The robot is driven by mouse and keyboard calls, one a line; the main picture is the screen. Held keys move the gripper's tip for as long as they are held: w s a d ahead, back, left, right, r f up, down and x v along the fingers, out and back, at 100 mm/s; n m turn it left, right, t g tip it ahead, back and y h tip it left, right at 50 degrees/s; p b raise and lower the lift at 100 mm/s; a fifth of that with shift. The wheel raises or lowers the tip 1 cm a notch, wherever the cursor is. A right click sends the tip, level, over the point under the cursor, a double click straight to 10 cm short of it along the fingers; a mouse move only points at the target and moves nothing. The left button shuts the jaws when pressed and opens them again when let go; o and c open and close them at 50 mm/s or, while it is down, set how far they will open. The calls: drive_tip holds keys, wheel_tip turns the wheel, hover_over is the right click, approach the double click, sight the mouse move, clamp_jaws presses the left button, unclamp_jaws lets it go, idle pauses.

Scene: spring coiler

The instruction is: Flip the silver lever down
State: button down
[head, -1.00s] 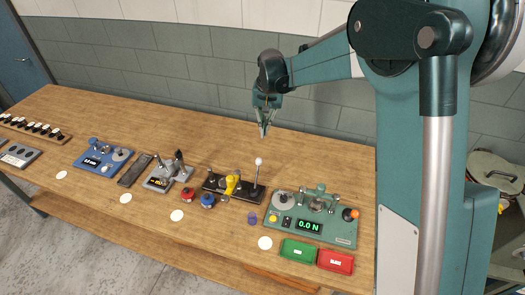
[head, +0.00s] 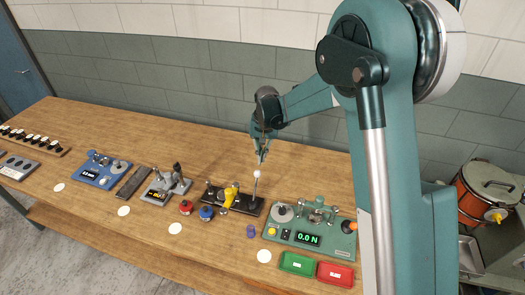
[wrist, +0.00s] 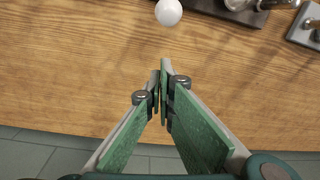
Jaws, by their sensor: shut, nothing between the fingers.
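A silver-shafted lever (head: 255,186) with a white ball knob stands near upright at the right end of a black base (head: 240,206). A yellow part (head: 229,196) sits mid-base. The white knob also shows at the top of the wrist view (wrist: 168,12). My gripper (head: 262,160) is shut and empty, pointing down just above and behind the knob in the head view. In the wrist view my closed fingertips (wrist: 163,64) show over bare wood, apart from the knob. The lever's lower part is hidden in the wrist view.
A green force tester (head: 310,228) reading 0.0 N stands right of the lever. Red (head: 335,273) and green (head: 297,263) trays lie in front. Red (head: 185,207) and blue (head: 206,213) knobbed pieces and a grey device (head: 165,187) are left. Bench behind is clear.

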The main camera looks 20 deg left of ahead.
drive_tip(key=shift+s+d+p, duration=0.2)
drive_tip(key=shift+s, duration=0.75)
drive_tip(key=shift+s+d+p, duration=0.15)
drive_tip(key=shift+s, duration=0.75)
drive_tip(key=shift+s, duration=0.15)
